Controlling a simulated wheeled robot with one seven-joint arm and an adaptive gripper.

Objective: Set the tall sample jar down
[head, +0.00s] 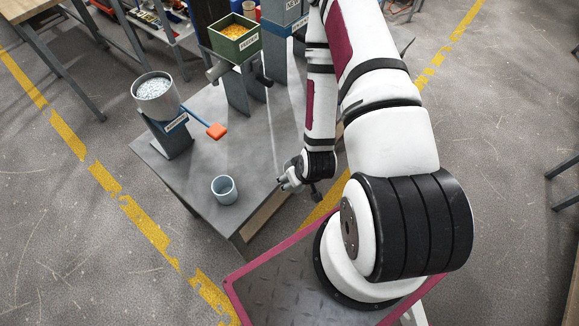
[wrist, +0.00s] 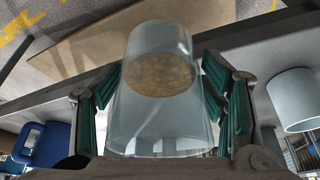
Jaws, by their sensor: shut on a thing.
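The tall clear sample jar (wrist: 157,110) has yellow-brown grainy stuff inside and fills the middle of the wrist view. My gripper (wrist: 162,88) is shut on it, with a green-padded finger on each side. In the head view my gripper (head: 291,178) is by the right edge of the grey table (head: 245,140). There the jar is not clearly seen behind the gripper and arm. I cannot tell whether the jar touches the table.
An empty blue-grey cup (head: 224,189) stands near the table's front corner; it also shows in the wrist view (wrist: 296,100). A dispenser with a grey bucket (head: 156,97) and orange paddle (head: 217,131) is at left. A green hopper (head: 235,40) stands behind. The table's middle is clear.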

